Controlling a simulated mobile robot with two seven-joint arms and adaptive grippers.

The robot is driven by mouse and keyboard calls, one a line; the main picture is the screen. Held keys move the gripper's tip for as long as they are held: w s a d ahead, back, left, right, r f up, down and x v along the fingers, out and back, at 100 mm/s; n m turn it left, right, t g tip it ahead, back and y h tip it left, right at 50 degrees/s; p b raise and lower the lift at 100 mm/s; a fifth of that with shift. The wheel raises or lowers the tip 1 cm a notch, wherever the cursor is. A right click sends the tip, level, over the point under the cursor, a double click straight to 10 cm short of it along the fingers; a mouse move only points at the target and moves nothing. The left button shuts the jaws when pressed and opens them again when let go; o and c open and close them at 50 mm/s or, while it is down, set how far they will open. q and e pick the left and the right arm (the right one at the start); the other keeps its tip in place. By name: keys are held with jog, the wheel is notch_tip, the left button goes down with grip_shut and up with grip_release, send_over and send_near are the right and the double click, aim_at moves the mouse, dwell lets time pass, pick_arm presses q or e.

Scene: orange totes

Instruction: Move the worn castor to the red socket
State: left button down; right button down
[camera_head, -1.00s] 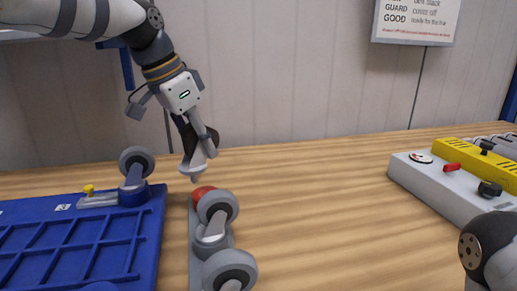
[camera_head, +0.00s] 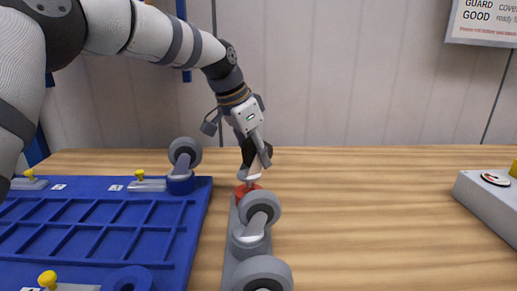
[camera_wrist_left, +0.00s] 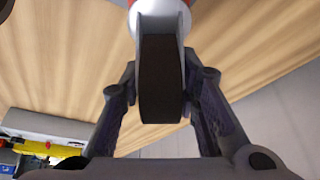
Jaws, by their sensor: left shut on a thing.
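My left gripper (camera_head: 253,168) is above the red socket (camera_head: 244,189) at the far end of a grey rail (camera_head: 231,258). It is shut on the worn castor, whose dark wheel (camera_wrist_left: 161,80) lies between the fingers in the left wrist view. The castor's pale fork (camera_wrist_left: 145,22) points away from the gripper, with red right beyond it. In the head view the castor's pale lower part (camera_head: 248,177) is at the socket, mostly hidden by the fingers. I cannot tell whether the stem is inside. My right gripper is out of view.
Two grey-wheeled castors stand on the rail, the nearer one (camera_head: 262,272) and the middle one (camera_head: 261,208). A blue tray (camera_head: 200,215) lies left, with another castor (camera_head: 185,152) at its far corner. A grey box (camera_head: 490,200) stands right. The wooden table between is clear.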

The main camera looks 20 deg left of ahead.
aim_at(259, 168)
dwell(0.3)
pick_arm(q)
jog(key=shift+f, duration=1.6)
jog(key=shift+f, duration=0.25)
jog(key=c, duration=1.1)
grip_release()
jog(key=v, duration=1.2)
jog(key=shift+s+f, duration=0.1)
